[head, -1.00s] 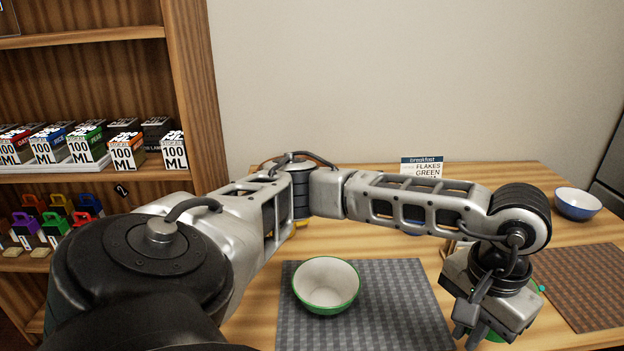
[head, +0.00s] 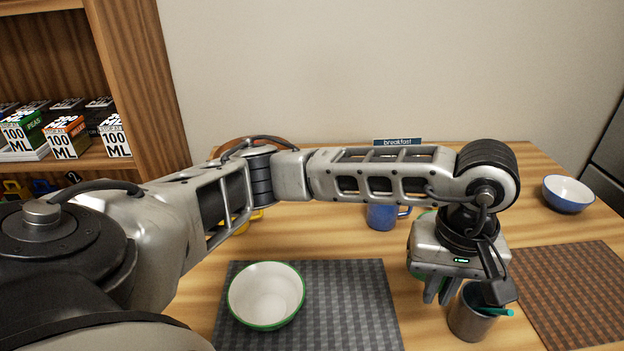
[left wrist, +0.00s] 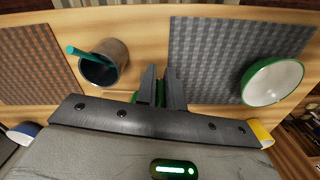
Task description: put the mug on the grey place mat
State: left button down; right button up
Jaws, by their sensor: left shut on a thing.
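My left gripper (head: 437,294) is shut over the wooden table, in the strip between the two mats. Green parts of a thing, seemingly a mug (head: 418,275), show behind and beside its fingers; the gripper hides most of it. In the left wrist view the shut fingers (left wrist: 164,76) have a bit of green (left wrist: 160,92) at them. The grey place mat (head: 345,300) lies to the left of the gripper, and also shows in the left wrist view (left wrist: 205,60). A white bowl with a green outside (head: 266,295) stands on its left part. My right gripper is not in view.
A grey-brown cup (head: 470,322) with a teal stick stands close right of the fingers. A blue mug (head: 382,216) stands behind my forearm. A brown mat (head: 575,285) and a blue bowl (head: 568,194) are at right. The grey mat's right part is bare.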

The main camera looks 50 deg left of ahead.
pick_arm(q)
jog(key=d+r+n, duration=0.1)
jog(key=d+n, duration=0.5)
jog(key=n, duration=0.1)
jog(key=a+f, duration=0.2)
jog(key=a, duration=0.2)
jog(key=a+f+p, duration=0.1)
jog(key=a+f, duration=0.2)
jog(key=a, duration=0.1)
jog(key=a+f+p, duration=0.1)
jog(key=a+f, duration=0.2)
jog(key=a, duration=0.1)
jog(key=shift+s+a+f, duration=0.1)
jog(key=shift+s+a, duration=0.2)
jog(key=shift+s, duration=0.1)
jog(key=shift+a+f, duration=0.25)
jog(key=shift+f, duration=0.15)
jog(key=f, duration=0.3)
jog(key=shift+a+p, duration=0.35)
jog(key=shift+f, duration=0.35)
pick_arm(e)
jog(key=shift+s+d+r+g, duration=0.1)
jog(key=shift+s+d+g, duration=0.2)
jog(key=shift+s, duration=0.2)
pick_arm(q)
jog(key=shift+f, duration=0.1)
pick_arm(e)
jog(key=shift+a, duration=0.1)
